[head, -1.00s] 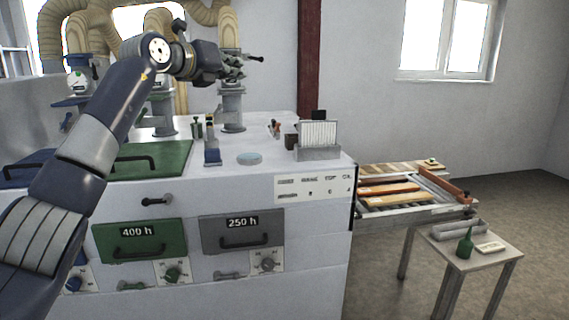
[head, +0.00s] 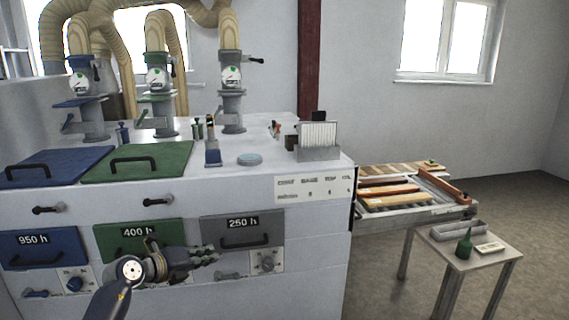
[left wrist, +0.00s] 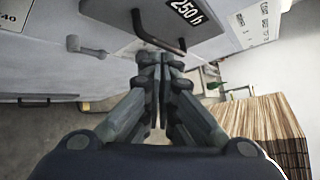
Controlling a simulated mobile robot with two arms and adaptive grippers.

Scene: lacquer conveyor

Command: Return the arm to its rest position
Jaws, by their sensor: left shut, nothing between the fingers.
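My left arm comes in low from the bottom left of the head view. Its gripper (head: 208,254) is in front of the machine's lower front, around the green 400 h panel (head: 112,239) and the grey 250 h panel (head: 240,232). In the left wrist view the fingers (left wrist: 160,62) are together and empty, with the 250 h panel (left wrist: 150,20) and its dark handle beyond them. I cannot tell whether they touch the machine. My right gripper is not in view.
The white machine (head: 300,240) fills the left and middle. Green (head: 165,172) and blue (head: 40,172) lids lie on top. Floor shows at right.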

